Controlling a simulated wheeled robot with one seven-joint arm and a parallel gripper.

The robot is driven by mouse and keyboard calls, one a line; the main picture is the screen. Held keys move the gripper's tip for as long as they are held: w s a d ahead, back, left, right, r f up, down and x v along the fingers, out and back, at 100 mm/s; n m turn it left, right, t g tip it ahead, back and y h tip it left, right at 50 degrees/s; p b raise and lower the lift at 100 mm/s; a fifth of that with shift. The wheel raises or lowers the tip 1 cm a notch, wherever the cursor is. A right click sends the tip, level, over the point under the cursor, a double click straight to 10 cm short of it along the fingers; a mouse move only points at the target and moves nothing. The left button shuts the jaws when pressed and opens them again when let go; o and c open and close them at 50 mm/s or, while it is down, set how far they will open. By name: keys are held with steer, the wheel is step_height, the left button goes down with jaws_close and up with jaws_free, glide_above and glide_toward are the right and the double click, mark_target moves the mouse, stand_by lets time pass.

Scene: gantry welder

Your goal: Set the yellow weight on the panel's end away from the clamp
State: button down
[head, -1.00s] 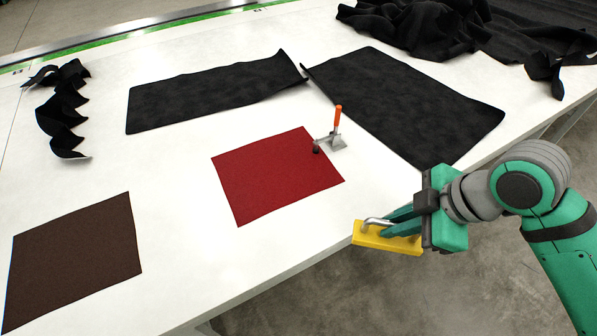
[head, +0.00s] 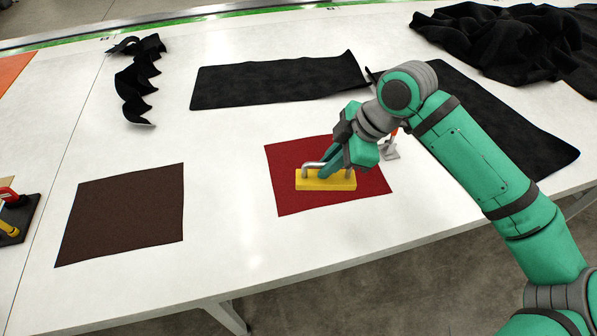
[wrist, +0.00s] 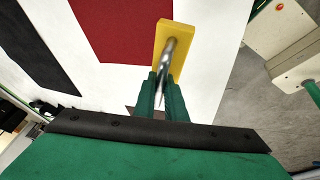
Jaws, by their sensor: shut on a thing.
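My gripper (head: 333,168) is shut on the silver handle of the yellow weight (head: 325,181). The clamp (head: 391,153), with an orange handle, stands at the panel's right end, partly hidden by my gripper. In the wrist view the weight (wrist: 181,32) hangs between the fingers, beside the red panel (wrist: 112,30) against white table, so it appears held above the surface. Its exact height is unclear.
A dark brown panel (head: 125,215) lies to the left on the white table (head: 230,235). Black sheets (head: 280,82) and a crumpled black cloth (head: 510,40) lie behind. A tool with a red handle (head: 8,194) is at the left edge. Table between the brown and red panels is clear.

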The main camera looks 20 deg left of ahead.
steer(key=a+n+g, duration=0.1)
steer(key=a+n, duration=0.2)
steer(key=a, duration=1.5)
steer(key=w+d+f, duration=0.2)
steer(key=w+f, duration=0.1)
steer(key=w+d+f, duration=0.3)
steer(key=w, duration=0.1)
steer(key=w+d+f, duration=0.2)
steer(key=w+f, duration=0.1)
steer(key=shift+w+d+f, duration=0.2)
steer(key=shift+w, duration=0.2)
step_height(320, 180, down, 3)
steer(key=shift+w+d+f, duration=0.1)
steer(key=shift+w+f, duration=0.05)
steer(key=shift+f, duration=0.45)
